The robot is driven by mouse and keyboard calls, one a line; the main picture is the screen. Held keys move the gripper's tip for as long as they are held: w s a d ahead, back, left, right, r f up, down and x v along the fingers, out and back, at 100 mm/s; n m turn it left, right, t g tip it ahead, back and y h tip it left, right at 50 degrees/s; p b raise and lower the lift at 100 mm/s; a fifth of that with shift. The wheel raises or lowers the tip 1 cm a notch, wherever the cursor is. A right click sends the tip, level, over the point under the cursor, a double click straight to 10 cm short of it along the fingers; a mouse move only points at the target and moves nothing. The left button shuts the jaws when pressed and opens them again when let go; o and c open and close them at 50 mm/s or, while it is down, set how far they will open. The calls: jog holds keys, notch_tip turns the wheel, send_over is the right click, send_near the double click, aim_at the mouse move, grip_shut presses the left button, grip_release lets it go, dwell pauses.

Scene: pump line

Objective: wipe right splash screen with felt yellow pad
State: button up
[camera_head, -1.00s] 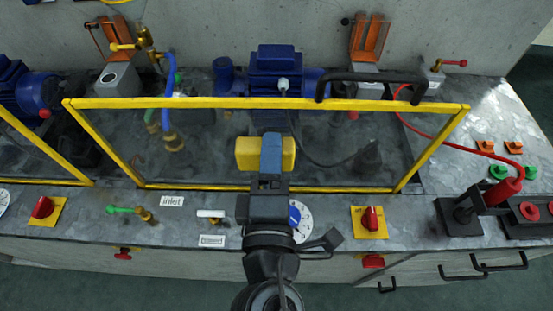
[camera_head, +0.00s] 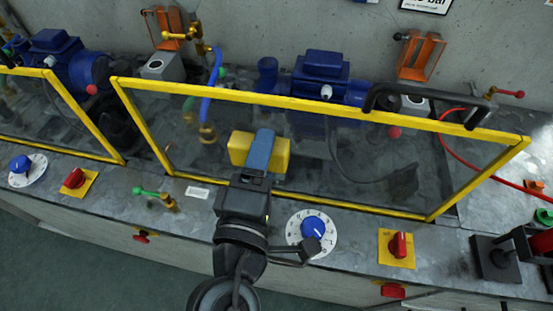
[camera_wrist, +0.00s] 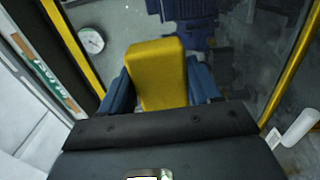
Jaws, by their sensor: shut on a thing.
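The right splash screen (camera_head: 330,165) is a clear pane in a yellow frame with a black handle on its top edge. It stands on the bench in front of a blue pump and has dark smudges, mostly at lower right. My gripper (camera_head: 261,152) is shut on the felt yellow pad (camera_head: 240,147), at the left-centre of the pane. In the wrist view the pad (camera_wrist: 157,75) sits upright between the blue fingers (camera_wrist: 160,85). Whether the pad touches the pane I cannot tell.
Below the screen are a white dial with a blue knob (camera_head: 312,232), a red knob on a yellow plate (camera_head: 398,247) and a green-handled valve (camera_head: 152,194). Another yellow-framed screen (camera_head: 65,90) stands at left. A blue pump (camera_head: 318,75) is behind the pane.

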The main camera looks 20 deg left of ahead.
aim_at(240, 159)
jog(key=shift+s+a+b, duration=0.2)
jog(key=shift+s+a, duration=0.05)
jog(key=shift+a, duration=0.65)
jog(key=shift+s+a+b, duration=0.2)
jog(key=shift+s+a, duration=0.05)
jog(key=shift+a, duration=0.6)
jog(key=shift+s, duration=0.15)
jog(key=shift+v, duration=2.9)
jog(key=shift+s, duration=0.1)
jog(key=v, duration=0.2)
jog(key=shift+s+d, duration=0.1)
jog(key=shift+s, duration=0.25)
